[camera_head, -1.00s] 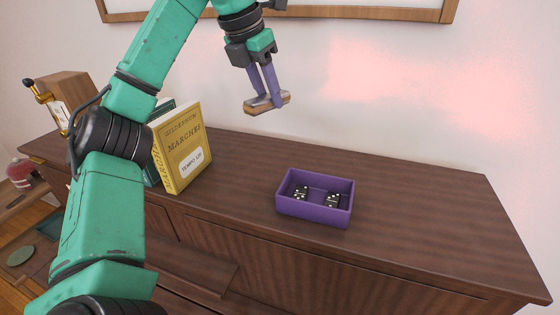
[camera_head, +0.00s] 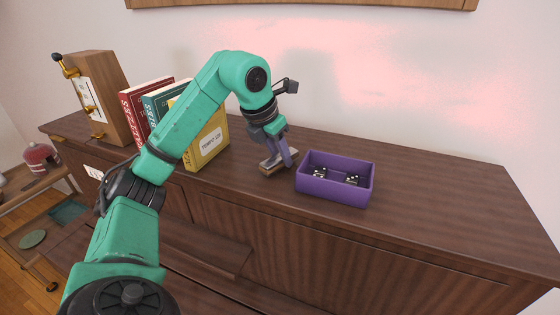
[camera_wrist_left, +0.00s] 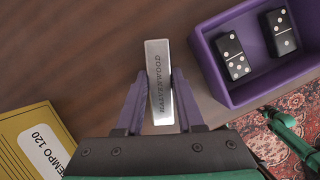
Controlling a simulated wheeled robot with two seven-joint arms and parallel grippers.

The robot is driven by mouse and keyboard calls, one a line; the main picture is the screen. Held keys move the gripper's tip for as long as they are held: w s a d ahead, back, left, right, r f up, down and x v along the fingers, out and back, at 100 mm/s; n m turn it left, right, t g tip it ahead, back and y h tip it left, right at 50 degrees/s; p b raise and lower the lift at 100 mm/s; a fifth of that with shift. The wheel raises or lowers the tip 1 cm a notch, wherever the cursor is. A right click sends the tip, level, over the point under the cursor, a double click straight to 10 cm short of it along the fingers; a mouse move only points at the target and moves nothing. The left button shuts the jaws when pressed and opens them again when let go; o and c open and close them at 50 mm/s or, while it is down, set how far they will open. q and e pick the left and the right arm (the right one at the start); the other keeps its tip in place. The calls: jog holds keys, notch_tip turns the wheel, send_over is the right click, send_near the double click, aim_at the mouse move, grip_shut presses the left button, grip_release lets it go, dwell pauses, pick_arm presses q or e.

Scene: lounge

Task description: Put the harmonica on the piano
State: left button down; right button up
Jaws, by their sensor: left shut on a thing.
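The harmonica (camera_head: 270,168) is a small bar with a silver top and brown body. The left wrist view shows its silver face (camera_wrist_left: 158,60) with lettering. My left gripper (camera_head: 280,157) is shut on it, one purple finger on each long side (camera_wrist_left: 158,80). The harmonica is low at the brown wooden piano top (camera_head: 430,190), between the yellow book and the purple box. I cannot tell whether it touches the wood. My right gripper is not in view.
The purple box (camera_head: 335,189) with dominoes stands just right of the harmonica. A yellow book (camera_head: 211,143), teal and red books and a wooden metronome (camera_head: 103,85) stand to the left. The piano top is clear right of the box.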

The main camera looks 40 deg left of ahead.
aim_at(274, 159)
pick_arm(q)
jog(key=shift+f, duration=0.4)
jog(key=shift+w, duration=0.25)
jog(key=shift+f, duration=0.15)
jog(key=c, duration=0.5)
grip_release()
jog(key=shift+c, duration=0.2)
jog(key=shift+s, duration=0.1)
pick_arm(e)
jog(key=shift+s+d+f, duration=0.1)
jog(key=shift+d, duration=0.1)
pick_arm(q)
jog(key=shift+r, duration=0.2)
jog(key=v, duration=0.6)
jog(key=shift+r, duration=0.1)
jog(key=p+v, duration=0.3)
jog(key=v, duration=0.2)
jog(key=shift+s+r, duration=0.2)
jog(key=shift+r, duration=0.15)
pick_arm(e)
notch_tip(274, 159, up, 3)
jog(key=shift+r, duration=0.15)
